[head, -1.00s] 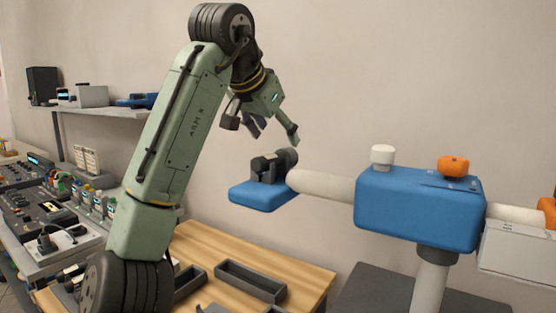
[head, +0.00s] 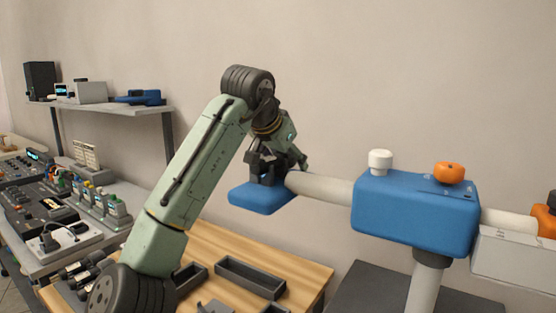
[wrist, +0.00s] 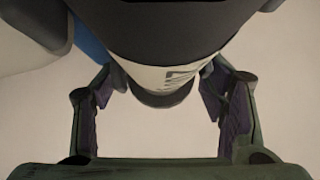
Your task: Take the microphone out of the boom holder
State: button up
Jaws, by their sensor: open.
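The boom holder is a blue block (head: 262,198) with a dark cradle on top at the left end of the white boom arm (head: 322,187). In the head view, my gripper (head: 284,165) is down at the cradle and hides most of the microphone. In the wrist view, the microphone (wrist: 168,28) is a dark grey cylinder with a pale marked band, crossing the top between my open fingers (wrist: 160,82). The fingers stand on both sides of it; whether either touches it is unclear. Part of the blue holder (wrist: 90,42) shows at the upper left.
A large blue box (head: 415,212) with a white knob (head: 380,161) and an orange knob (head: 449,173) stands to the right on a white post. Below is a wooden table (head: 215,250) with dark trays (head: 250,277). A shelf and audio gear are at left.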

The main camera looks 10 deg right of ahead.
jog(key=shift+c, duration=0.2)
jog(key=c, duration=1.4)
